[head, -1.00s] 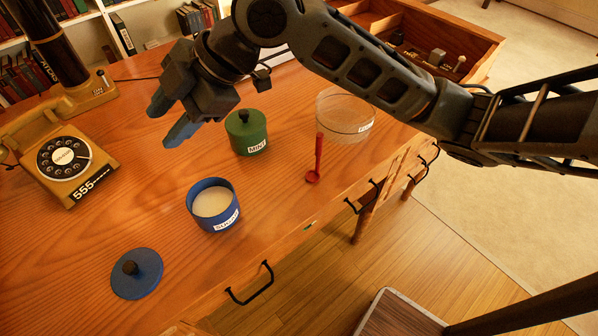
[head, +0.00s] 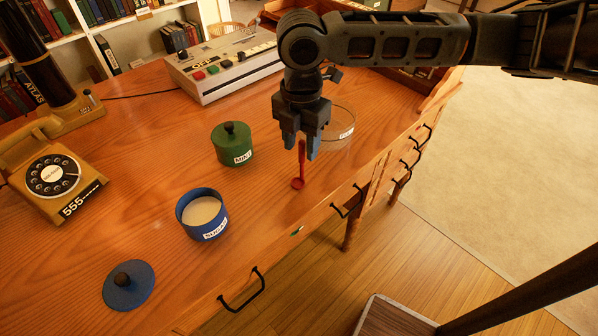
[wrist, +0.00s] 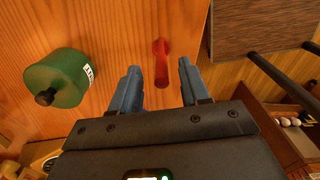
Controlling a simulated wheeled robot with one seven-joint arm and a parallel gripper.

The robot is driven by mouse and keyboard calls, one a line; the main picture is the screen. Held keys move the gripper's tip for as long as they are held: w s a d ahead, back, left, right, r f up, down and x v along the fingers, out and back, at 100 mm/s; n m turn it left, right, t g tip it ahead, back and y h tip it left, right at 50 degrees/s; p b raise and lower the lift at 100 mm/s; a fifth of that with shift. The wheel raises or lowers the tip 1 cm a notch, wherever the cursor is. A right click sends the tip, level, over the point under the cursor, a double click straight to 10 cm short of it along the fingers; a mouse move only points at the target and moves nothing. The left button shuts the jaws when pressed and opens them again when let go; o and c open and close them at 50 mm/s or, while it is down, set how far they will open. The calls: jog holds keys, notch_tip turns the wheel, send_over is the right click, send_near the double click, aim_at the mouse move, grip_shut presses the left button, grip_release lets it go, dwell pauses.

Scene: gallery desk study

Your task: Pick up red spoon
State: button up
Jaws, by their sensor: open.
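The red spoon (head: 300,172) stands out on the wooden desk near its front edge, with its handle pointing up and its bowl end low. My gripper (head: 299,152) is above it, pointing down, with its blue fingertips around the height of the handle's top. In the wrist view the spoon (wrist: 162,66) shows between and just beyond the two open fingers of my gripper (wrist: 158,82). The fingers look apart from the spoon, with nothing held. Whether the handle's top is fully between the fingers I cannot tell.
A green lidded MINT pot (head: 232,146) stands left of the spoon. A clear bowl (head: 338,128) is close behind my gripper. An open blue SUGAR pot (head: 202,213), its blue lid (head: 129,286) and a yellow phone (head: 50,172) are further left. A grey console (head: 222,68) stands behind.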

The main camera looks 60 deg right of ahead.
aim_at(301, 162)
notch_tip(301, 162, down, 4)
jog(key=shift+s+f, duration=0.1)
jog(key=shift+c, duration=0.2)
grip_shut()
dwell(0.3)
